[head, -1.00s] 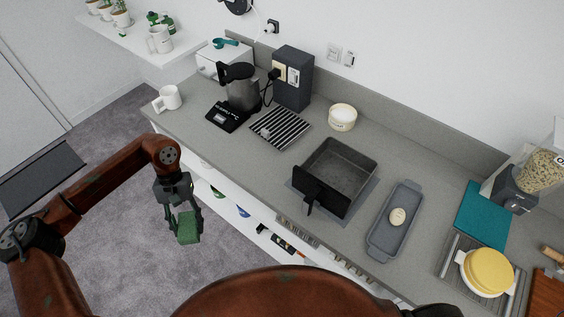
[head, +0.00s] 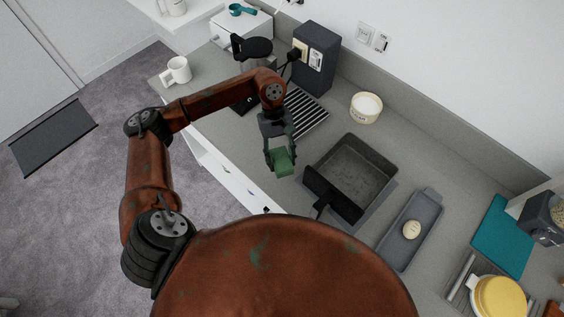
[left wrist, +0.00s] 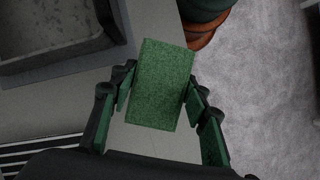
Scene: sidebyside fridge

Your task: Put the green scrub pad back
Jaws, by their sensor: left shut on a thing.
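The green scrub pad (head: 283,162) is held in my left gripper (head: 279,152), in front of the grey counter's middle in the head view. In the left wrist view the pad (left wrist: 162,84) is a flat green block between the fingers of the left gripper (left wrist: 158,88), with its far end sticking out past them. It appears to be above the counter's front edge, left of the dark square basin (head: 356,170). My right gripper is not in view.
A striped rack (head: 304,114) lies behind the left gripper. The basin has a dark front panel. To its right are a long grey tray (head: 399,246) with a round pale item (head: 411,230), a teal board (head: 500,237) and a yellow-topped pot (head: 498,297). A cream tub (head: 366,107) stands behind.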

